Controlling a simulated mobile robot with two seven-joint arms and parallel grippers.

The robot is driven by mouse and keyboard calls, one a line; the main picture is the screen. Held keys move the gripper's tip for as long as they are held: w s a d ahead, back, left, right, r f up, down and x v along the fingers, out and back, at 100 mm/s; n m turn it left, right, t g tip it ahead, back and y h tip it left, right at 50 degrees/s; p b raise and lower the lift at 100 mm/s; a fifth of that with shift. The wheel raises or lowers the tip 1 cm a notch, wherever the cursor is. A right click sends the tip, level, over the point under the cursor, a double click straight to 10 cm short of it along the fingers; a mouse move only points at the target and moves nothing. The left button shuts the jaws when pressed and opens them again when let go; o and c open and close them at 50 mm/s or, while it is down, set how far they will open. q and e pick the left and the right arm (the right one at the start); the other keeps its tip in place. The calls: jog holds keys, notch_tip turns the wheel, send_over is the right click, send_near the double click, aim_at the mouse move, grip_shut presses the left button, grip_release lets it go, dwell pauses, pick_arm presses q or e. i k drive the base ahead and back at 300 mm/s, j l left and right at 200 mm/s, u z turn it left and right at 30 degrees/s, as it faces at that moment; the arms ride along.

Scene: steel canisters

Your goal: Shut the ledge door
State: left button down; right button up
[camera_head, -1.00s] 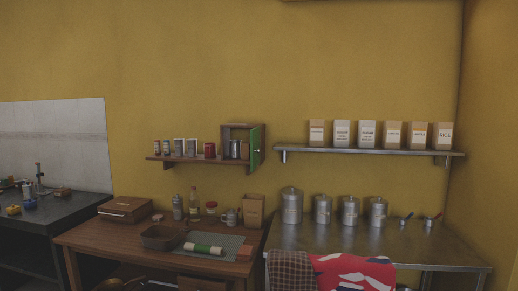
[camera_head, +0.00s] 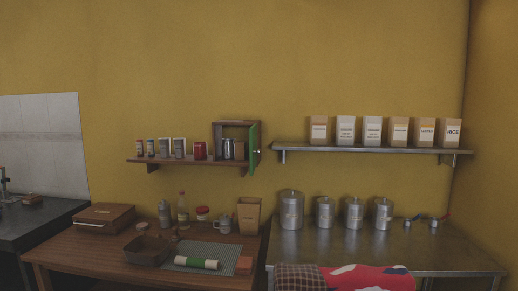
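The ledge door (camera_head: 253,149) is a green panel on the right side of a small wooden cabinet (camera_head: 217,125). It stands open, swung out toward me, with a small light knob. The cabinet sits on the right end of a wooden wall ledge (camera_head: 190,162). Inside the cabinet stand metal canisters (camera_head: 227,149). Neither of my grippers is in view.
Left of the cabinet, a red can (camera_head: 200,151) and several small tins stand on the ledge. Below is a wooden table (camera_head: 90,252) with bottles, a basket and a paper bag. A steel table (camera_head: 330,252) and a shelf (camera_head: 370,149) with paper bags are to the right.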

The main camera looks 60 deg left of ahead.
aim_at(254, 151)
jog(key=j, duration=2.25)
